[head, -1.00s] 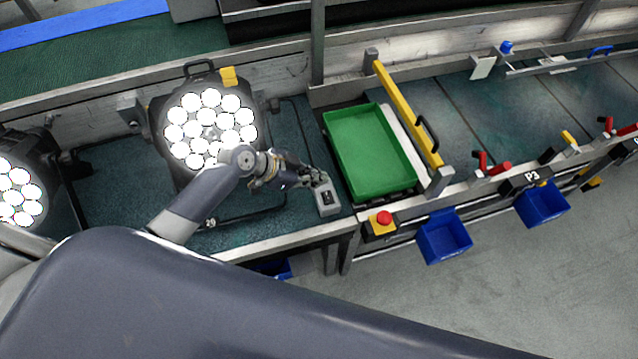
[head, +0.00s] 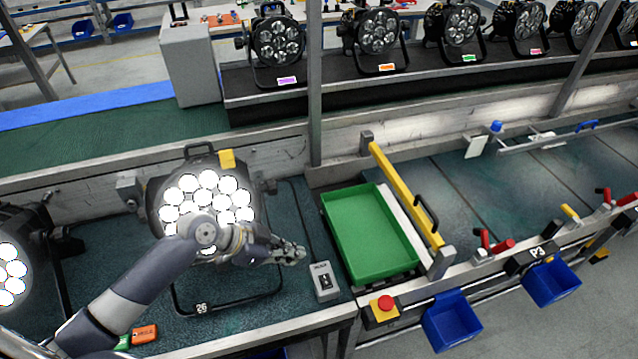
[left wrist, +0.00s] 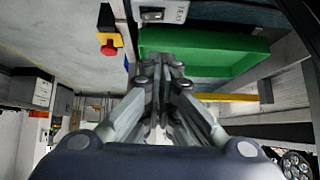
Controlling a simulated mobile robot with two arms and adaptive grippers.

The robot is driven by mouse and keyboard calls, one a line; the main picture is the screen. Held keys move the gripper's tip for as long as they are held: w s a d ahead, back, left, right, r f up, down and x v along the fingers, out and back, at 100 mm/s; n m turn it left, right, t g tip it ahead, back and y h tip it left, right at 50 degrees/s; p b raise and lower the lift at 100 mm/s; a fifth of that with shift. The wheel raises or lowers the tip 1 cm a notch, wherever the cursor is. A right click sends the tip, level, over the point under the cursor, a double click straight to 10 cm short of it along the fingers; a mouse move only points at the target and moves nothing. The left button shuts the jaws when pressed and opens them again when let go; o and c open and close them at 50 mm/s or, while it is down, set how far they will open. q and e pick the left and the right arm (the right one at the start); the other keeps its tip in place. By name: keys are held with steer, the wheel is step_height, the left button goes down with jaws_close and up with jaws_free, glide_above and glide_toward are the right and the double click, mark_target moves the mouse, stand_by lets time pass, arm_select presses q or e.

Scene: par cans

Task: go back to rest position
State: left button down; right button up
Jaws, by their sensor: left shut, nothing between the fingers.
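My left arm comes in from the lower left in the head view. Its left gripper (head: 291,252) is shut and empty, held over the bench in front of a lit par can (head: 190,188). The small grey switch box (head: 322,281) stands on the bench just right of the fingertips, apart from them. In the left wrist view the shut fingers (left wrist: 160,75) point toward the green tray (left wrist: 215,45) and the switch box (left wrist: 163,14). The right gripper is not in view.
A second lit par can (head: 12,272) stands at the left edge. A green tray (head: 332,222) and a yellow bar (head: 405,190) lie right of the switch box. A red button (head: 385,303) and blue bins (head: 452,322) are along the front. More par cans (head: 378,32) stand on the rear conveyor.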

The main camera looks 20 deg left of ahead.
arm_select(q)
steer(key=s+d+f+n+g+y, duration=0.1)
steer(key=s+d+f, duration=0.1)
steer(key=s, duration=0.3)
steer(key=s+d+f+n+y, duration=0.1)
steer(key=s+d+f, duration=0.1)
steer(key=s, duration=0.3)
steer(key=s+a+r+n+y, duration=0.1)
steer(key=s+a+n+y, duration=0.15)
steer(key=s+n, duration=0.2)
steer(key=s+a+r+n+y, duration=0.1)
steer(key=s+a+n+y, duration=0.15)
steer(key=s, duration=0.35)
step_height(320, 180, down, 29)
steer(key=s+g+b, duration=0.2)
steer(key=b, duration=0.1)
arm_select(e)
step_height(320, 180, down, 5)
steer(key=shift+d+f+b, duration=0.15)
steer(key=shift+b, duration=1)
arm_select(q)
steer(key=s+a+f+g, duration=0.1)
steer(key=s+a+f, duration=0.1)
steer(key=s+f, duration=1.4)
step_height(320, 180, down, 3)
steer(key=shift+s+a+r, duration=0.2)
steer(key=shift+s, duration=0.2)
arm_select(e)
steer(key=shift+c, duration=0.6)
